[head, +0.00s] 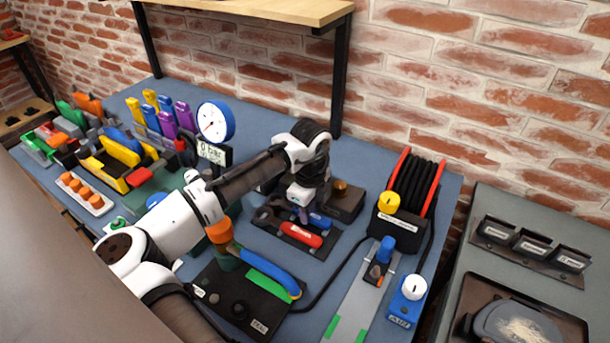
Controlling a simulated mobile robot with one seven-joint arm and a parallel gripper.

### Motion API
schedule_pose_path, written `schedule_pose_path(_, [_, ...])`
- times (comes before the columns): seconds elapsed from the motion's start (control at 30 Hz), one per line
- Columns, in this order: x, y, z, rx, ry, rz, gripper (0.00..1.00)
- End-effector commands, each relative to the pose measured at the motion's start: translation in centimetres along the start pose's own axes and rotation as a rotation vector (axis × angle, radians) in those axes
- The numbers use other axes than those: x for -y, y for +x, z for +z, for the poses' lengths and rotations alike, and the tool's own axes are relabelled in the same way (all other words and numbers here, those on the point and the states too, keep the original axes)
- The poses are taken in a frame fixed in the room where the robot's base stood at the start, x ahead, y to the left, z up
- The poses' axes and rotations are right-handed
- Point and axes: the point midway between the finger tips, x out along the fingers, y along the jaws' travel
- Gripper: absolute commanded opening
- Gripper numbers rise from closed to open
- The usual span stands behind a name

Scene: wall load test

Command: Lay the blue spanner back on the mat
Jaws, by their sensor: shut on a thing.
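My gripper (302,212) points down over the far edge of a small dark mat (322,247) near the middle of the bench. It is shut on the blue spanner (319,221), whose blue handle shows just right of the fingers. The rest of the spanner is hidden by the gripper and wrist. The spanner is low, close to the mat; I cannot tell whether it touches. A red-handled tool (300,235) lies on the mat in front of the gripper, with a dark grey tool end (263,216) to its left.
A dark block with a brown knob (341,188) stands just behind right. A cable reel (412,180) stands farther right. A black board with a blue-and-green handle (268,272) lies in front. A dial gauge (215,122) stands back left. Bare bench shows behind the arm.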

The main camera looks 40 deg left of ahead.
Motion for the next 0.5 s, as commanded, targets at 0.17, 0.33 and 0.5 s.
schedule_pose_path(0.17, [0.01, -0.06, 0.02, 0.001, 0.0, -0.001, 0.0])
schedule_pose_path(0.33, [0.01, -0.05, 0.02, 0.001, 0.0, 0.0, 0.43])
schedule_pose_path(0.5, [0.0, -0.04, 0.01, 0.001, 0.0, 0.0, 0.49])
